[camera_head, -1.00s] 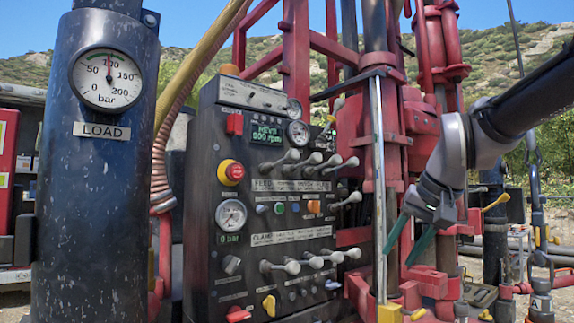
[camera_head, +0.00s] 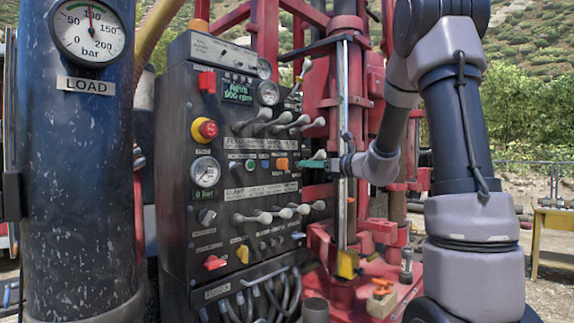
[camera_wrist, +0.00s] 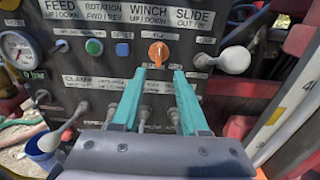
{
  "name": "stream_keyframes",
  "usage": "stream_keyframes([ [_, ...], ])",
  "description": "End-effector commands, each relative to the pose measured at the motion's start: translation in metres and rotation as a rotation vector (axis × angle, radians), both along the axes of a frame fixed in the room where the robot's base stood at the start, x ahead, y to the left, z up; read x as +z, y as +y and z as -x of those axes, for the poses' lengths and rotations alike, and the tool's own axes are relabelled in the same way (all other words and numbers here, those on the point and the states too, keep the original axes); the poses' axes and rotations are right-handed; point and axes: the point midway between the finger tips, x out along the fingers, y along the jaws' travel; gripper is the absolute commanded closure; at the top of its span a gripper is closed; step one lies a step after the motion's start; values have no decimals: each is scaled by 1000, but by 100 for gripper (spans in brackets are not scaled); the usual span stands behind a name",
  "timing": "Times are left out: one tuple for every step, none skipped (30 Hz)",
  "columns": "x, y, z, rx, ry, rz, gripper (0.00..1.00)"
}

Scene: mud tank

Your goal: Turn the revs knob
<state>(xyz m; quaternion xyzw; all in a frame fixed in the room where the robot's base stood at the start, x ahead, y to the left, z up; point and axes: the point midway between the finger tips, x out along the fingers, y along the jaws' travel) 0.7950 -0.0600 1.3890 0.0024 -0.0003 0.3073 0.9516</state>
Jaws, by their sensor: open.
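The orange knob (camera_wrist: 158,53), under a small label I cannot read clearly, sits on the dark control panel below the WINCH label. I take it as the revs knob; it also shows in the head view (camera_head: 282,163). My gripper (camera_wrist: 159,74) is open, its two teal fingers pointing at the panel. In the wrist view the fingertips are just below the knob, one on each side, with nothing between them. In the head view my gripper (camera_head: 303,163) is right of the knob; the remaining gap is hard to judge. The green display (camera_head: 238,91) reads REVS 900 rpm.
A white-knobbed lever (camera_wrist: 235,60) sticks out to the right of the knob. Green (camera_wrist: 94,47) and blue (camera_wrist: 122,50) buttons lie left. A lower lever row is partly behind my fingers.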

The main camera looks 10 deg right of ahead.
Motion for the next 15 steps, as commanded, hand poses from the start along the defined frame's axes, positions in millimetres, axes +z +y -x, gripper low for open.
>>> stream_keyframes([
  [0,5,-5,4,0,0,56],
  [0,8,-9,4,-1,1,56],
  [0,12,-14,4,0,2,56],
  [0,16,-19,4,0,2,56],
  [0,20,-24,6,-1,3,56],
  [-1,24,-31,5,0,4,56],
  [0,28,-35,5,-1,3,56],
  [0,32,-40,6,-1,3,56],
  [-1,36,-46,6,0,4,56],
  [0,39,-51,6,-2,4,56],
  [0,42,-54,6,-1,3,56],
  [-1,46,-60,5,0,4,56],
  [0,48,-63,4,0,4,56],
  [0,50,-66,5,0,4,56],
  [0,53,-70,5,-1,4,56],
])
